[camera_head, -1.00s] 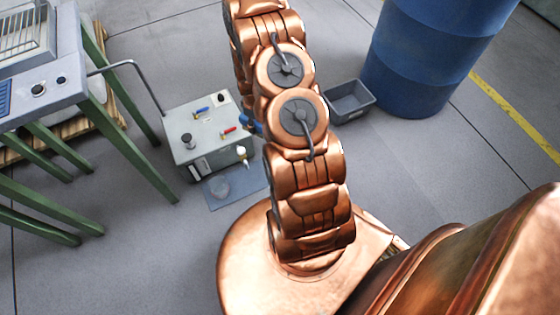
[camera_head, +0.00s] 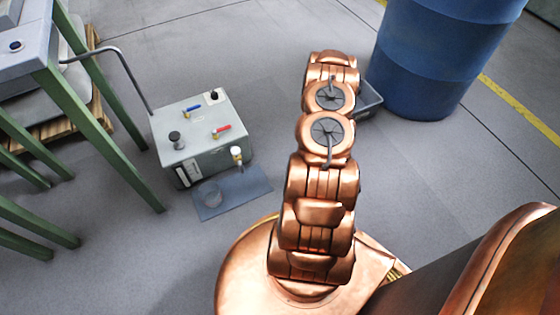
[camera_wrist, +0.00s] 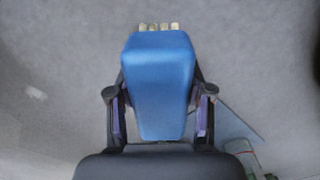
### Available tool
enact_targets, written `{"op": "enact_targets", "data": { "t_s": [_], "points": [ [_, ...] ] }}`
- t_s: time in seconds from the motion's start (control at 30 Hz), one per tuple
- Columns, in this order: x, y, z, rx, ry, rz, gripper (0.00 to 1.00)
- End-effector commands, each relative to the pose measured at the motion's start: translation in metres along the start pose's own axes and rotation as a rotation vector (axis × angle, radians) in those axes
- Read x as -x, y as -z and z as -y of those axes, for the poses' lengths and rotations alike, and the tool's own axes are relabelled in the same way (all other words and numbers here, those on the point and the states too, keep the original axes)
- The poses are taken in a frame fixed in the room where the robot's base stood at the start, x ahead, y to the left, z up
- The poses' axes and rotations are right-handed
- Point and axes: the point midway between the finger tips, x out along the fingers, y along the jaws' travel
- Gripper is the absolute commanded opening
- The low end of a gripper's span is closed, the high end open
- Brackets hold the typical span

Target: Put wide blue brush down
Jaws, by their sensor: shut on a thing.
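The wide blue brush (camera_wrist: 160,85) is held in my gripper (camera_wrist: 160,118), with one finger on each side of its blue body. Pale bristle tufts show at its far end in the wrist view. Grey floor (camera_wrist: 60,75) lies beyond it; I cannot tell how high the brush is above it.
A grey box unit (camera_head: 200,135) with small valves stands at left on the floor, beside a flat blue-grey mat (camera_head: 245,187). A green-legged machine (camera_head: 100,120) is further left.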

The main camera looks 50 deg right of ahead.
Motion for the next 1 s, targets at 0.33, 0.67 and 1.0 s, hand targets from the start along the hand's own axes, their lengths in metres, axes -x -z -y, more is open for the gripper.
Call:
{"op": "enact_targets", "data": {
  "t_s": [0.33,0.67,1.0],
  "points": [
    [-0.01,0.066,-0.024,0.005,-0.005,-0.001,0.23],
    [-0.015,0.127,-0.043,0.003,-0.003,-0.002,0.23],
    [-0.016,0.149,-0.051,0.002,-0.002,-0.002,0.23]
  ]
}}
